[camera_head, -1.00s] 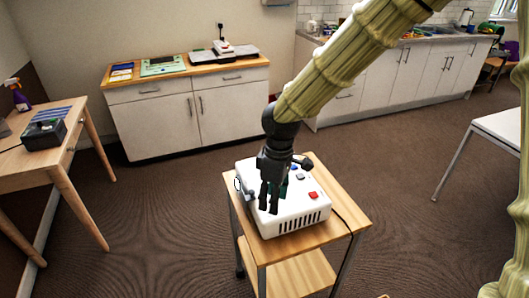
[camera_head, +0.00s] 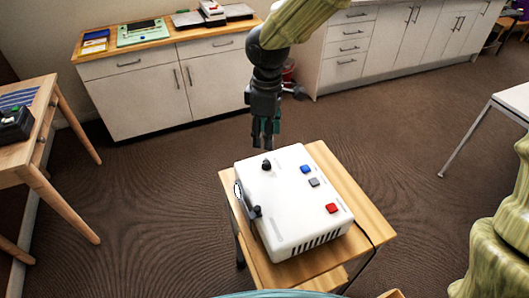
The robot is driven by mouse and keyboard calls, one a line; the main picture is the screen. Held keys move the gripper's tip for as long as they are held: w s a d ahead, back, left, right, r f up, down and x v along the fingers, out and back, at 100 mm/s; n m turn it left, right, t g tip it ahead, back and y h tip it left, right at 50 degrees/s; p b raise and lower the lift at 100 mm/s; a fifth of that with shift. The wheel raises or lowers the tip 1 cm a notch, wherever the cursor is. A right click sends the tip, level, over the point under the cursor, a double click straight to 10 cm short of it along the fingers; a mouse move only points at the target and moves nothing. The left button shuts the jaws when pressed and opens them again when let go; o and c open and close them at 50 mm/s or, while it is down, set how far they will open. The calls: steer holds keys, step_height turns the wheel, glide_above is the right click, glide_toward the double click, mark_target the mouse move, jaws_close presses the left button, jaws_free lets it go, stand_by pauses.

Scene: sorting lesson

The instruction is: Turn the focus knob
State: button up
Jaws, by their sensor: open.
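A white box-shaped device (camera_head: 290,215) sits on a small wooden stand (camera_head: 352,190). A small black knob (camera_head: 266,165) stands on its top near the back left corner. A second black knob or lever (camera_head: 256,211) is at its left edge, beside a round lens-like part (camera_head: 239,192). I cannot tell which is the focus knob. My gripper (camera_head: 264,142) is open and empty, fingers pointing down. In the picture it is just above the back knob, apart from it. Blue (camera_head: 305,169), grey (camera_head: 314,182) and red (camera_head: 332,208) buttons are on the top.
A cable (camera_head: 366,234) hangs at the stand's right. A wooden table with a black box (camera_head: 12,124) is at the left. A cabinet (camera_head: 165,85) stands behind, and a white table (camera_head: 508,98) is at the right. Carpet between them is clear.

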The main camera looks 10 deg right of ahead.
mark_target(266, 162)
steer(key=f, duration=0.7)
steer(key=f+p, duration=0.1)
steer(key=f, duration=0.2)
steer(key=shift+w+f, duration=0.25)
steer(key=shift+f, duration=0.1)
jaws_close()
